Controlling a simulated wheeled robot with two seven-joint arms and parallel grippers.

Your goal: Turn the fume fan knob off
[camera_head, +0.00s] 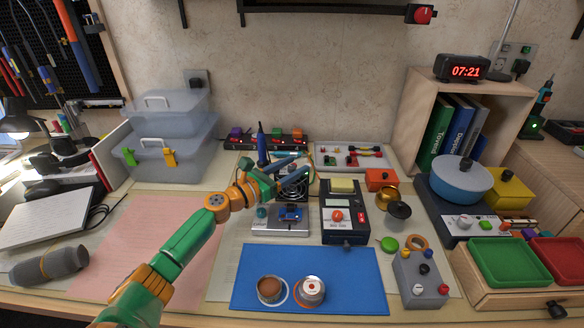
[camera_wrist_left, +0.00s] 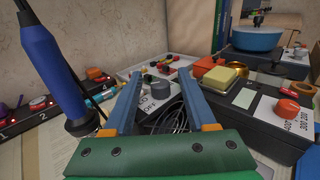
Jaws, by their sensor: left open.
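The fume fan (camera_head: 293,192) is a small black unit with a round grille, partly hidden under my left gripper (camera_head: 305,168) in the head view. In the left wrist view the fan's grille (camera_wrist_left: 172,118) lies between my blue fingers, beside a white label with partly readable on/off lettering. A dark grey round knob (camera_wrist_left: 150,81) shows near that label, between the fingertips (camera_wrist_left: 159,73). My right gripper is not in view.
A blue soldering iron (camera_head: 262,145) stands upright left of the fan. A black box with a red knob (camera_head: 337,215) and yellow sponge is to the right. A power strip (camera_head: 268,140) and white tray (camera_head: 350,158) are behind. A blue mat (camera_head: 340,270) with two cups lies in front.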

